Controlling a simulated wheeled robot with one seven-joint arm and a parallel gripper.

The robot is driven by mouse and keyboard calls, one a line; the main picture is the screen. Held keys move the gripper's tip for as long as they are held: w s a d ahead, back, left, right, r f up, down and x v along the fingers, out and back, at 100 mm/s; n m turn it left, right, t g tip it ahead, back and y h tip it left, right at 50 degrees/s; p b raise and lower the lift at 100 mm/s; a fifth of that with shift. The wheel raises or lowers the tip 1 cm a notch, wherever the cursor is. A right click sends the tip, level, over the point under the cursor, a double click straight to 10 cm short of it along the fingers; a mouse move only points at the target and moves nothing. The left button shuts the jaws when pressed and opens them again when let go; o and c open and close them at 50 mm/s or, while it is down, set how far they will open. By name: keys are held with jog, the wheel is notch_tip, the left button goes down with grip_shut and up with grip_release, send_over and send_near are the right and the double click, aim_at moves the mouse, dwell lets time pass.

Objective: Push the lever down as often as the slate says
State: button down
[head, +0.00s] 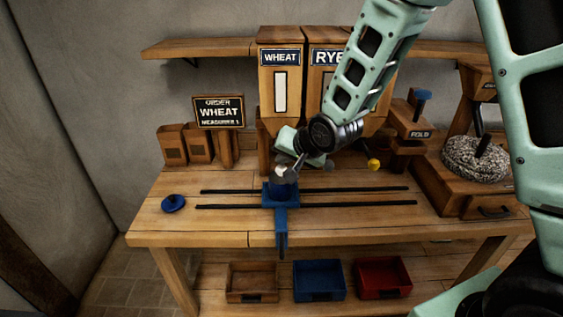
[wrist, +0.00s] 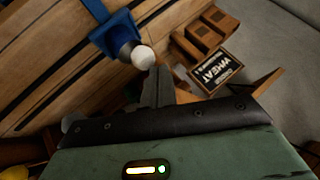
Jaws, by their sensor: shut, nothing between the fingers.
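The slate (head: 218,112) stands at the back left of the bench and reads "ORDER WHEAT MEASURES 1"; it also shows in the wrist view (wrist: 215,72). A white ball knob (wrist: 143,57), seemingly the wheat lever's end, shows just beyond my fingertips in the wrist view. It is partly visible in the head view (head: 282,171), in front of the WHEAT hopper (head: 280,85) and over the blue carriage (head: 281,201). My gripper (head: 298,170) is shut and empty, close beside the knob. I cannot tell whether they touch. My arm hides part of the RYE hopper (head: 322,85).
The carriage sits on two dark rails (head: 355,189). A blue disc (head: 173,203) lies at left. Three trays, including a red one (head: 382,278), stand below.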

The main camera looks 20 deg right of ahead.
aim_at(284, 168)
jog(key=shift+f+b, duration=1.5)
jog(key=shift+f, duration=0.3)
dwell(1.3)
jog(key=shift+r, duration=0.2)
dwell(0.4)
jog(key=shift+r+p, duration=2.3)
jog(key=shift+r, duration=0.55)
notch_tip(284, 168, up, 5)
jog(key=p, duration=0.3)
jog(key=shift+p, duration=0.35)
